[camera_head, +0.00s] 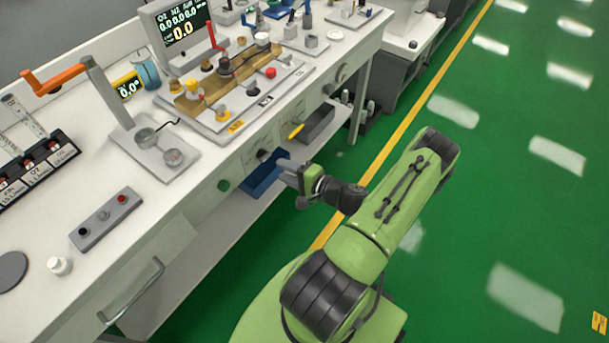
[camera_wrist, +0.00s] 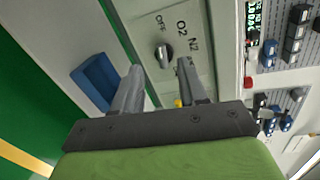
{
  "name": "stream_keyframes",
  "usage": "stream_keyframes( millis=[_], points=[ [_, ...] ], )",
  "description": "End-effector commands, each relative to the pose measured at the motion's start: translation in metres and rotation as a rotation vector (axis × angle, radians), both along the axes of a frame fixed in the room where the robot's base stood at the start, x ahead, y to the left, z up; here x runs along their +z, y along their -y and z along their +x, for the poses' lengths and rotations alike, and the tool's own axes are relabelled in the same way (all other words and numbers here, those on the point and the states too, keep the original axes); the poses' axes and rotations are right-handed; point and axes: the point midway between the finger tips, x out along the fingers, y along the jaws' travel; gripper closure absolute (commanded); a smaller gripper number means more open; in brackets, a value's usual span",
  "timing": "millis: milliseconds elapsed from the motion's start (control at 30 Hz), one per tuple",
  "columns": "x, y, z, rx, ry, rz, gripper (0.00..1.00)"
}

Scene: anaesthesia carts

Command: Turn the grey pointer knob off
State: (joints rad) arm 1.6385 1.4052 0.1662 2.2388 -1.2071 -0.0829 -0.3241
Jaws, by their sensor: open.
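The grey pointer knob (camera_wrist: 164,55) sits on the pale front panel, with lettering OFF, O2 and N2 around it. It has a dark round base and a lighter ridge. I cannot tell surely which mark its pointer faces. My gripper (camera_wrist: 161,66) is open, with one finger to each side of the knob in the wrist view. Whether the fingers touch the knob is not clear. In the head view the knob (camera_head: 263,154) shows small and dark on the cart's front, and my gripper (camera_head: 281,164) is just in front of it, to its right.
A blue bin (camera_head: 262,178) is below the panel. A green button (camera_head: 224,185) and a yellow lever (camera_head: 296,131) are on the same front. The worktop above holds a valve board (camera_head: 217,111) and a display (camera_head: 181,27). Green floor is clear to the right.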

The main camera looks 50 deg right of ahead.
Motion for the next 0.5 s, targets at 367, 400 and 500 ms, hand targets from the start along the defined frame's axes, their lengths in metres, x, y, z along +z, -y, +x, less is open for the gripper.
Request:
stream_keyframes(
  millis=[367,400,500],
  points=[
    [0.017,0.005,-0.078,-0.002,0.001,0.0,0.58],
    [0.017,0.005,-0.081,0.0,0.001,0.0,0.58],
    [0.017,0.004,-0.082,0.001,0.001,0.0,0.58]
  ],
)
